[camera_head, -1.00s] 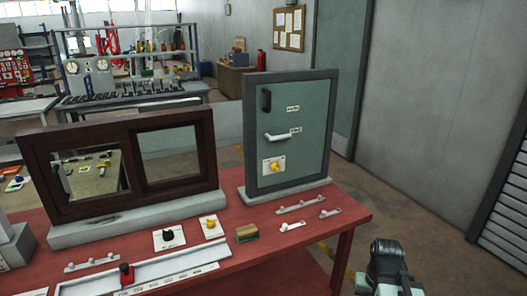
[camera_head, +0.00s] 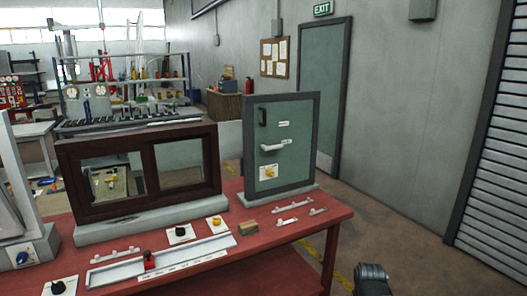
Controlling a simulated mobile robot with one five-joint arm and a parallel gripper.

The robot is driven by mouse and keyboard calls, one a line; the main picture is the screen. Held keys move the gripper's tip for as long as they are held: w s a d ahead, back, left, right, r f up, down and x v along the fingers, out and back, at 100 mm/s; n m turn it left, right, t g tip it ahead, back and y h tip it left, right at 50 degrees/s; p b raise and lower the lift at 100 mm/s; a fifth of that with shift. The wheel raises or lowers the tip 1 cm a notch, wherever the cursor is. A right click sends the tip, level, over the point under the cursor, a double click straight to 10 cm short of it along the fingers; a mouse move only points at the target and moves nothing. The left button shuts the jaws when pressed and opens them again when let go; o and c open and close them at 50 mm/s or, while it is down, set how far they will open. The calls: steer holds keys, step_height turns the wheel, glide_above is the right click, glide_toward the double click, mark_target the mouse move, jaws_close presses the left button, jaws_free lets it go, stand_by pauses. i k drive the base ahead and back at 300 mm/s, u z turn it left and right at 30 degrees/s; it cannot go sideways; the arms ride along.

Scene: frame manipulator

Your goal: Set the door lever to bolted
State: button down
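The small green door (camera_head: 298,158) stands upright in a grey frame on the red table. Its white lever (camera_head: 273,147) lies roughly horizontal, reaching right from its pivot. A small label (camera_head: 286,141) sits just above the lever's right end, and another label (camera_head: 283,123) is higher up. Their print is too small to read. A dark part of my arm shows at the bottom right edge, well apart from the door. My gripper's fingers are not in view.
A black pull handle (camera_head: 262,117) and a yellow knob (camera_head: 268,172) are also on the door. The red table (camera_head: 268,258) holds a brown sliding window (camera_head: 66,178), a slider rail (camera_head: 190,253) and several small fixtures. Open floor lies right of the table.

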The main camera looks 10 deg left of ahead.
mark_target(266, 148)
steer(key=u, duration=0.5)
steer(key=i, duration=1.5)
steer(key=k, duration=1)
steer(key=u, duration=0.95)
steer(key=i, duration=0.65)
steer(key=z, duration=0.05)
